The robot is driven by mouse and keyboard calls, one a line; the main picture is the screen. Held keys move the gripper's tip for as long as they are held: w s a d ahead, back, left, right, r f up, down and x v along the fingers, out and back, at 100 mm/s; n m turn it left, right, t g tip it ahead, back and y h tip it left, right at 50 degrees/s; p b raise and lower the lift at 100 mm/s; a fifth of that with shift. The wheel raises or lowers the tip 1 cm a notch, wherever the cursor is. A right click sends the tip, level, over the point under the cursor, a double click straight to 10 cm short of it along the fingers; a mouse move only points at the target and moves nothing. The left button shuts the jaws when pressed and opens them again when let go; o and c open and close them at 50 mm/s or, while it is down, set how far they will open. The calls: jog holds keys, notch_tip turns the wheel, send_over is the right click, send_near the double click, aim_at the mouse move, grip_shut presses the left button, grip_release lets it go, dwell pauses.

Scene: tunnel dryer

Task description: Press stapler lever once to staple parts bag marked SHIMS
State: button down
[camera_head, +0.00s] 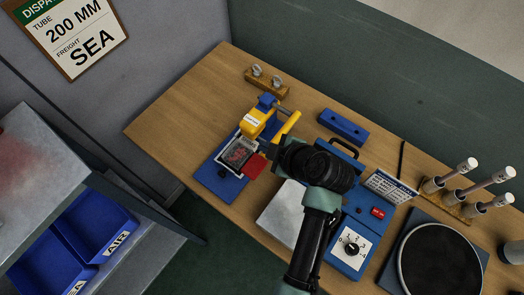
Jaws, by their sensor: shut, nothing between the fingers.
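A yellow stapler (256,124) with a white label and a blue top stands on a blue base plate (213,182) on the wooden bench. A yellow bar (289,124), which looks like its lever, slants beside the stapler head on the right. A clear parts bag (240,154) with reddish contents lies at the front of the stapler; its marking is too small to read. A red piece (254,167) is beside the bag. My gripper (266,148) is shut and empty, close to the stapler's right side; whether it touches is unclear. My wrist hides part of this area.
A blue block (343,127) and a wooden holder (266,84) lie behind. A round black turntable (440,262) is at the right. Bench left of the stapler is clear.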

notch_tip(320, 180, up, 3)
jog(key=shift+f+p, duration=0.2)
jog(key=shift+p, duration=0.4)
dwell(0.5)
jog(key=w+d+r+m+t+h+b, duration=0.15)
jog(key=w+r+m+t, duration=0.3)
jog(key=r, duration=0.85)
jog(key=w+r+m+t+h+b, duration=0.25)
jog(key=w+r+t, duration=0.25)
jog(key=r, duration=0.9)
jog(key=s+a+r+m+t+b, duration=0.1)
jog(key=s+r+m+t, duration=0.3)
jog(key=s+r, duration=0.4)
jog(key=s+a+r+m+t+h+b, duration=0.1)
jog(key=s+r+m+t+b, duration=0.2)
jog(key=r, duration=1.6)
jog(key=s+m+t, duration=0.2)
jog(key=s+t, duration=0.2)
jog(key=s, duration=0.1)
jog(key=shift+h, duration=0.3)
jog(key=shift+w+a, duration=0.1)
jog(key=shift+a, duration=0.05)
